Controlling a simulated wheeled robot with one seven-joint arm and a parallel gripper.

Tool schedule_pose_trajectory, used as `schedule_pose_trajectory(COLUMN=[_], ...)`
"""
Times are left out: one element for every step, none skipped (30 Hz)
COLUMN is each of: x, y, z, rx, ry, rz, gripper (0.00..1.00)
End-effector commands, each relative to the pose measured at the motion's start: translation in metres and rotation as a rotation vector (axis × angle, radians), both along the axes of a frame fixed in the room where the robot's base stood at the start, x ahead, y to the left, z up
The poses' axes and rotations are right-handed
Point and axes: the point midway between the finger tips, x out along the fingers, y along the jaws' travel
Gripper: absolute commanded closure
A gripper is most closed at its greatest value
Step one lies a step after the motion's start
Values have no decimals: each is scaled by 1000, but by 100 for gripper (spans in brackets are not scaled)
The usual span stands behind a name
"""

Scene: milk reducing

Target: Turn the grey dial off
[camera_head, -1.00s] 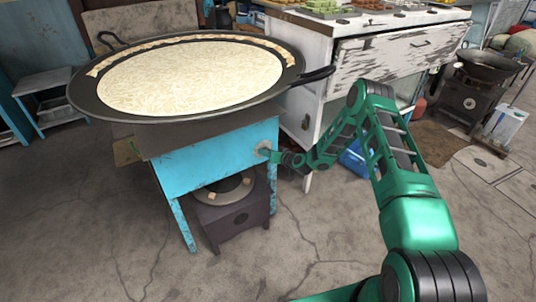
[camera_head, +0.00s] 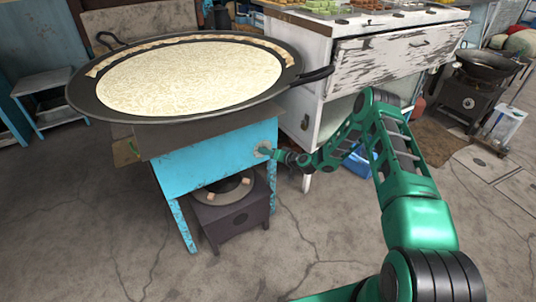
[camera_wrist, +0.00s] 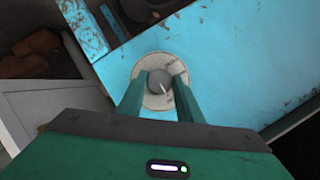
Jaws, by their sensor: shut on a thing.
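The grey dial (camera_wrist: 158,80) is a round knob on a pale round plate, set on the blue panel of the stove stand (camera_head: 215,158). It lies between my gripper's (camera_wrist: 159,84) two green fingers in the wrist view, and they are shut on it. A light pointer mark on the dial slants to the lower right in that view. In the head view my gripper (camera_head: 268,152) reaches the right end of the blue panel, and the dial is mostly hidden there by the fingers.
A wide black pan (camera_head: 75,95) of milk (camera_head: 190,77) sits on the stand, its right handle above my gripper. A burner unit (camera_head: 234,218) stands below. A white worn cabinet (camera_head: 340,70) stands close behind my arm. The cracked floor in front is clear.

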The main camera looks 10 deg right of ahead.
Motion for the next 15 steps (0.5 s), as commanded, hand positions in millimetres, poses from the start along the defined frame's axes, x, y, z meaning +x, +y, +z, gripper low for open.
schedule_pose_trajectory(x=[3, 3, 3, 2, 2, 2, 2, 2, 1, 1, 1, 0, 0, -2, -4], y=[-10, -10, -10, -9, -8, -7, -6, -6, -5, -5, -4, -4, -5, -6, -7], z=[0, -1, -1, -1, 0, 0, 0, 0, 0, 0, 0, 0, 1, 1, 2], rx=[-10, -11, -10, -10, -9, -8, -7, -7, -6, -5, -5, -5, -4, -4, -3], ry=[-4, -4, -4, -3, -3, -3, -3, -3, -2, -2, -2, -2, -1, -1, -1], rz=[-14, -14, -14, -13, -12, -10, -9, -8, -8, -7, -7, -6, -6, -6, -6], gripper=[65, 58, 49, 49, 49, 49, 49, 49, 49, 49, 49, 49, 49, 49, 49])
